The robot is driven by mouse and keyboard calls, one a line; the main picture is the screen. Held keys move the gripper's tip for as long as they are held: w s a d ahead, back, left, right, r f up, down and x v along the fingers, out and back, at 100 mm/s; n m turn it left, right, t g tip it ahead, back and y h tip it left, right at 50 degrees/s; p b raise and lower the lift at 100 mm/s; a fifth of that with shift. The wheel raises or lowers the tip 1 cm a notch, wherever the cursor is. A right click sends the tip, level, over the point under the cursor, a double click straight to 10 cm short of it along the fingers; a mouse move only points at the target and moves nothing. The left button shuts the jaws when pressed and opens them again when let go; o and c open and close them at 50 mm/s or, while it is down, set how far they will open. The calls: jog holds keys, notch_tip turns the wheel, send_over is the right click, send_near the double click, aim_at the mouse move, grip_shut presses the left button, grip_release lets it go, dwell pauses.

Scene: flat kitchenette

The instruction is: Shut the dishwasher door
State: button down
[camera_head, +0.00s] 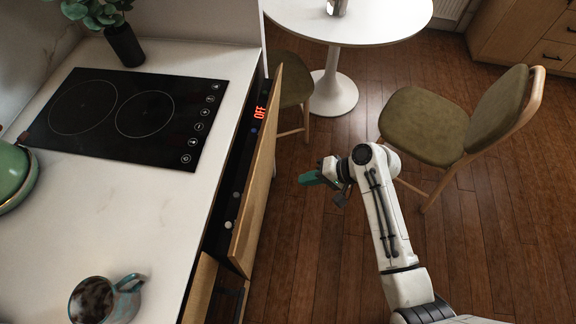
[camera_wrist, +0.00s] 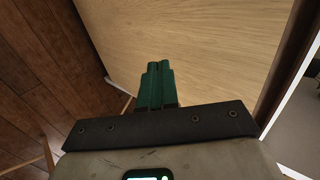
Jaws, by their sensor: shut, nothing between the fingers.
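The dishwasher door (camera_head: 258,190) has a light wood front and a black top edge with a red "OFF" display. It stands tilted a little outward from the counter, partly open. My gripper (camera_head: 303,178) is to the right of the door, on its outer side, with teal fingers pointing toward the wood front. In the head view a strip of floor shows between the fingertips and the door. In the wrist view the gripper (camera_wrist: 158,68) is shut and empty, with the wood front of the door (camera_wrist: 215,50) filling the space ahead. The dishwasher's inside is hidden.
The white counter (camera_head: 100,225) holds a black cooktop (camera_head: 125,115), a mug (camera_head: 105,298), a green pot (camera_head: 14,175) and a plant (camera_head: 122,45). A green chair (camera_head: 430,125) stands to the right, near a round white table (camera_head: 370,20). Wood floor (camera_head: 300,260) is clear beside the door.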

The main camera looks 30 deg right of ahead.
jog(key=w+a+r+p+x, duration=0.1)
jog(key=r+x, duration=0.1)
jog(key=x, duration=1)
jog(key=shift+w+a, duration=0.25)
jog(key=shift+a, duration=0.15)
